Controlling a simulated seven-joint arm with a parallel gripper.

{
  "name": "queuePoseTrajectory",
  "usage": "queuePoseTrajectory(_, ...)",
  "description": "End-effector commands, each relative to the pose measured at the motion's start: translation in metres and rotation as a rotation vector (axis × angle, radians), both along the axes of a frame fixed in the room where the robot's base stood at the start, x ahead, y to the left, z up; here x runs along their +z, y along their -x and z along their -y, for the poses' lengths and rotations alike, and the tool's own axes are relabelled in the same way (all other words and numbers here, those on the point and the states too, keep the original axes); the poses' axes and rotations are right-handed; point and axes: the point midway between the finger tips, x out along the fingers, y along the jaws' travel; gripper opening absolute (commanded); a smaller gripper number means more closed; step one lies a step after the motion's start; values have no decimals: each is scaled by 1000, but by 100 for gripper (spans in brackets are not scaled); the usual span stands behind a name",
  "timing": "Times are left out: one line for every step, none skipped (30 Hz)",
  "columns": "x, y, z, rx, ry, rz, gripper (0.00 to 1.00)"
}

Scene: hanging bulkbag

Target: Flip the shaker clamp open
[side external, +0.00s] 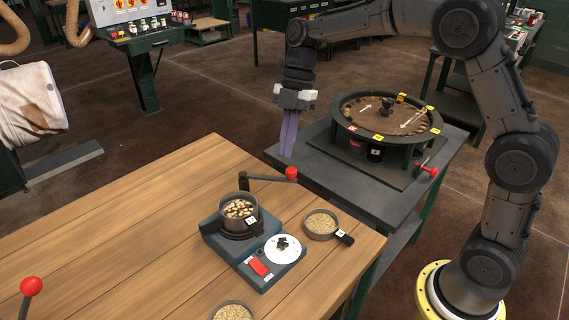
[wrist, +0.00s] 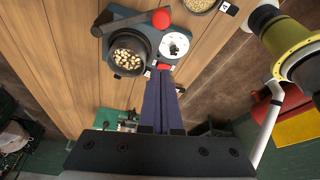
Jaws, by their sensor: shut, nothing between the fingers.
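The shaker (side external: 226,240) is a grey-blue unit on the wooden table, with a round pot (side external: 239,212) of pale pieces, a white dial (side external: 285,249) and a red switch (side external: 259,267). Its clamp is a dark bar (side external: 262,178) ending in a red ball knob (side external: 291,173), lying roughly level by the pot's rim. In the wrist view the bar (wrist: 125,24) and knob (wrist: 161,19) lie beyond the fingertips. My gripper (side external: 287,154) is shut and empty, its purple fingers pointing down, apparently above and apart from the knob. The wrist view shows the fingers (wrist: 160,75) together.
A small pan of grain (side external: 321,223) stands right of the shaker, and a bowl (side external: 232,311) sits at the front edge. A round carousel (side external: 388,139) stands on a dark table (side external: 375,196) behind. Another red-knobbed lever (side external: 30,287) is at lower left. The wooden tabletop's left part is clear.

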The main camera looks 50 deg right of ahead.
Motion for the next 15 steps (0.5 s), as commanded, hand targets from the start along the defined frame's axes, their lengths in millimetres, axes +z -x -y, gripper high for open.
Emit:
queuePoseTrajectory(7, -2, 2, -1, 0, 3, 0)
queuePoseTrajectory(9, -2, 3, -1, 0, 2, 0)
queuePoseTrajectory(12, -2, 4, 0, 0, 1, 0)
queuePoseTrajectory(14, -2, 5, 0, 0, 1, 0)
queuePoseTrajectory(16, -2, 5, 0, 0, 0, 0)
queuePoseTrajectory(17, -2, 6, 0, 0, 0, 0)
queuePoseTrajectory(18, -2, 6, 0, 0, 0, 0)
queuePoseTrajectory(18, -2, 6, 0, 0, 0, 0)
queuePoseTrajectory(19, -2, 6, 0, 0, 0, 0)
queuePoseTrajectory(19, -2, 6, 0, 0, 0, 0)
queuePoseTrajectory(19, -2, 6, 0, 0, -1, 0)
queuePoseTrajectory(19, -2, 6, 0, 0, -1, 0)
queuePoseTrajectory(19, -2, 6, 0, 0, -1, 0)
queuePoseTrajectory(19, -2, 6, 0, 0, -1, 0)
queuePoseTrajectory(19, -2, 6, 1, 0, -1, 0)
